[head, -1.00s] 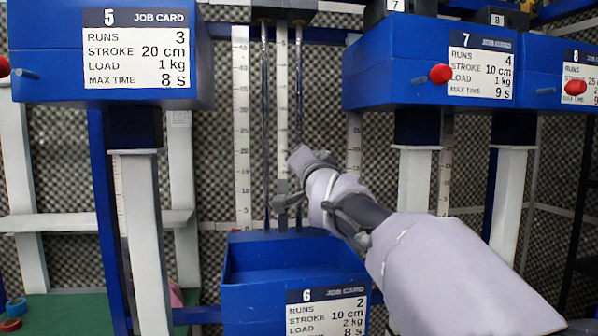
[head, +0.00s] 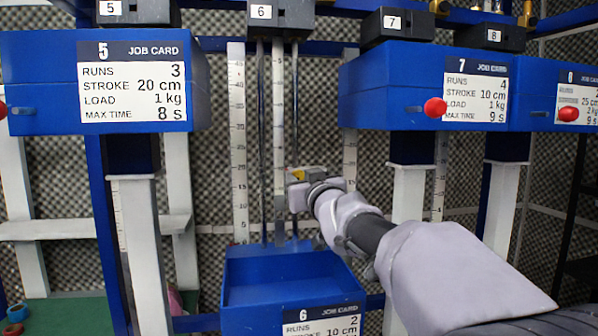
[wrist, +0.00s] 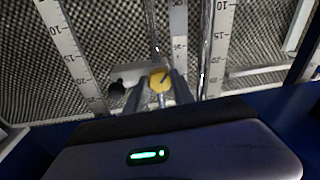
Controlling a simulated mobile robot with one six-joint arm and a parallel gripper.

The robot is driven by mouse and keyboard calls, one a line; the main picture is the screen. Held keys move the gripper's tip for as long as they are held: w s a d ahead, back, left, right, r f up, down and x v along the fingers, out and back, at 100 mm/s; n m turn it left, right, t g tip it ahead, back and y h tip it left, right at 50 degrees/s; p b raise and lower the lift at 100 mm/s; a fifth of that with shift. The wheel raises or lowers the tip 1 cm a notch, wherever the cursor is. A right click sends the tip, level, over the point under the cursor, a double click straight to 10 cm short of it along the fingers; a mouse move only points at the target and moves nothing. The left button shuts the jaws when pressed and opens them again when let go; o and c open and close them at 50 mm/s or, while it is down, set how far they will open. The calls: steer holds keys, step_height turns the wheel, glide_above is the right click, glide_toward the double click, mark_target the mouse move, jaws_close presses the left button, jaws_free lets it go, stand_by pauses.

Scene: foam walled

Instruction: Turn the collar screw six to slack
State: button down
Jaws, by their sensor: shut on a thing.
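A yellow round screw head (wrist: 160,80) with a dark mark line shows between my fingertips in the wrist view. It sits against a grey collar block (wrist: 130,72) on the station six rods. In the head view a bit of yellow (head: 301,173) shows at the tip of my gripper (head: 299,188), in front of the rods. My gripper (wrist: 159,88) is shut on the screw head, one finger on each side. In the head view my gripper hides most of the collar.
A dark knob (wrist: 117,89) sticks out at the collar's left. The blue number six box (head: 285,275) stands below, its card reading stroke 10 cm. Vertical rulers (head: 238,140) flank the rods (head: 262,120). Blue boxes five (head: 45,80) and seven (head: 395,90) stand either side.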

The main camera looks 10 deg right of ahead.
steer(key=n+p, duration=0.2)
steer(key=n, duration=0.2)
steer(key=shift+r+n+g, duration=0.15)
steer(key=shift+n+g, duration=0.15)
steer(key=shift+n+p, duration=0.4)
steer(key=shift+n, duration=1.2)
steer(key=c, duration=1.1)
jaws_free()
steer(key=shift+o, duration=0.2)
steer(key=shift+s, duration=0.15)
